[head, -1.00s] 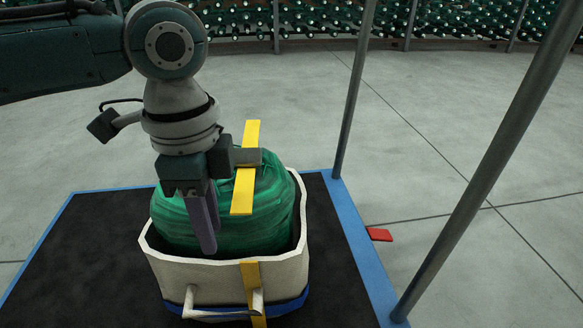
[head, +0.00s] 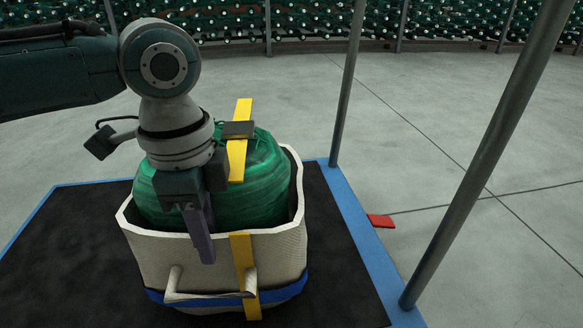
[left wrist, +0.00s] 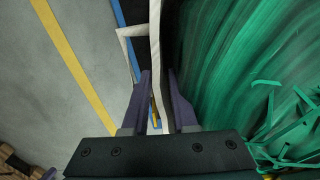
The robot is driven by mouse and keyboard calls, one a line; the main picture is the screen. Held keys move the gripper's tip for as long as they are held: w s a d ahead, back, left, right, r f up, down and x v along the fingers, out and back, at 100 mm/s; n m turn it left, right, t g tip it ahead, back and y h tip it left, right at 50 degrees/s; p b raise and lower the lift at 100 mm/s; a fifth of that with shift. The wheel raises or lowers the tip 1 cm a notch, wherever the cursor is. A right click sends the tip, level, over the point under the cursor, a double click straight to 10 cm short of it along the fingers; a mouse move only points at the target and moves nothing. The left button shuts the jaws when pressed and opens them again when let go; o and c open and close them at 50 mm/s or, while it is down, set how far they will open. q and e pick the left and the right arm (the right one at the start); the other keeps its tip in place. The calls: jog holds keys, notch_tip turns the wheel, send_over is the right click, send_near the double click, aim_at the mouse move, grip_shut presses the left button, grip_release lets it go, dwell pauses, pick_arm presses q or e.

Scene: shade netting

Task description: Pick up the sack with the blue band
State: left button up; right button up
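The cream open-topped sack (head: 145,245) stands upright on a black mat. A blue band (head: 220,301) runs around its lower part. A green bundle (head: 268,180) fills it and rises above the rim. My left gripper (head: 203,248) points down at the front-left rim. One finger shows outside the front wall; the other is largely hidden in the head view. In the left wrist view, the pale sack wall (left wrist: 155,45) passes between the two purple fingers (left wrist: 159,85), with a dark gap beside the right one. The gripper looks open. My right gripper is not in view.
A yellow strap (head: 242,262) crosses the sack's front near a pale handle. The black mat (head: 345,285) has a blue border, with grey poles (head: 490,150) at its right side. A red piece (head: 381,220) lies on clear grey floor beyond the border.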

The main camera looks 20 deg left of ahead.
pick_arm(q)
jog(key=shift+s+a+f, duration=0.1)
jog(key=shift+s+f, duration=0.05)
jog(key=shift+f, duration=0.3)
jog(key=shift+s+a+f, duration=0.1)
jog(key=shift+s+f, duration=0.05)
jog(key=shift+f, duration=0.3)
jog(key=shift+d, duration=0.1)
jog(key=shift+w+r+p, duration=0.15)
jog(key=shift+r+p, duration=0.05)
jog(key=shift+p, duration=0.45)
jog(key=shift+d+r, duration=0.1)
grip_shut()
jog(key=shift+r, duration=0.1)
